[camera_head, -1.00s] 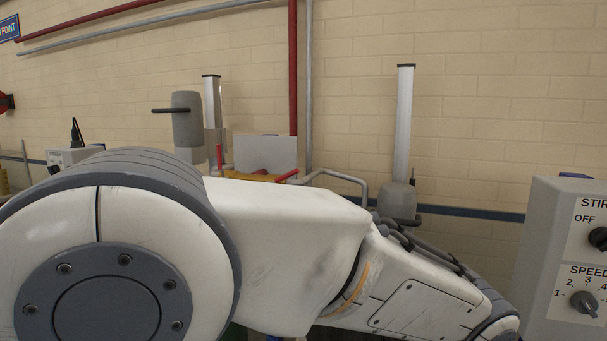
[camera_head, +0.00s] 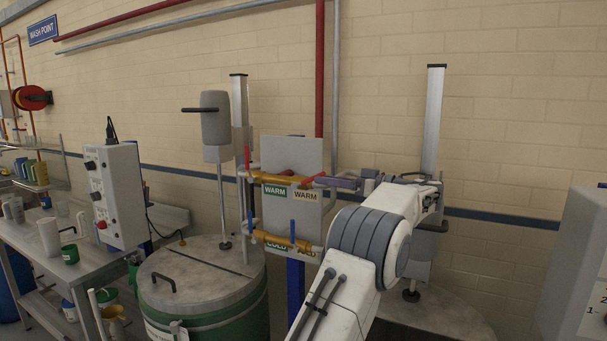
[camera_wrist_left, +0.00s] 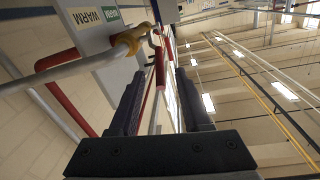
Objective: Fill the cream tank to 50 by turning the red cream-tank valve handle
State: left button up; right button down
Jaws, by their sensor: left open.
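A grey panel (camera_head: 291,155) carries a green WARM label and a cream WARM label (camera_head: 305,195), with yellow-bodied valves. A red valve handle (camera_head: 314,181) points up and right near the cream label; another red handle (camera_head: 247,158) stands upright at the panel's left. My left gripper (camera_head: 335,182) is at the panel's right side, close to the nearer red handle. In the left wrist view, my left gripper (camera_wrist_left: 160,95) is open, and a red handle (camera_wrist_left: 160,70) shows between and beyond its fingers. Contact cannot be told. My right gripper is not in view.
Blue handles (camera_head: 292,231) sit on the lower valves. A green tank (camera_head: 202,285) with a grey lid and a stirrer stands left of the panel. Another grey lid (camera_head: 430,315) is partly hidden behind my arm. A grey control box (camera_head: 580,265) is at right.

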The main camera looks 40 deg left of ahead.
aim_at(308, 181)
pick_arm(q)
jog(key=a+p, duration=0.1)
jog(key=a, duration=0.1)
jog(key=a+p, duration=0.1)
jog(key=a, duration=0.1)
jog(key=s+a+p, duration=0.1)
jog(key=a, duration=0.2)
jog(key=shift+r, duration=0.15)
jog(key=shift+a, duration=0.35)
jog(key=shift+f, duration=0.2)
grip_shut()
dwell(0.6)
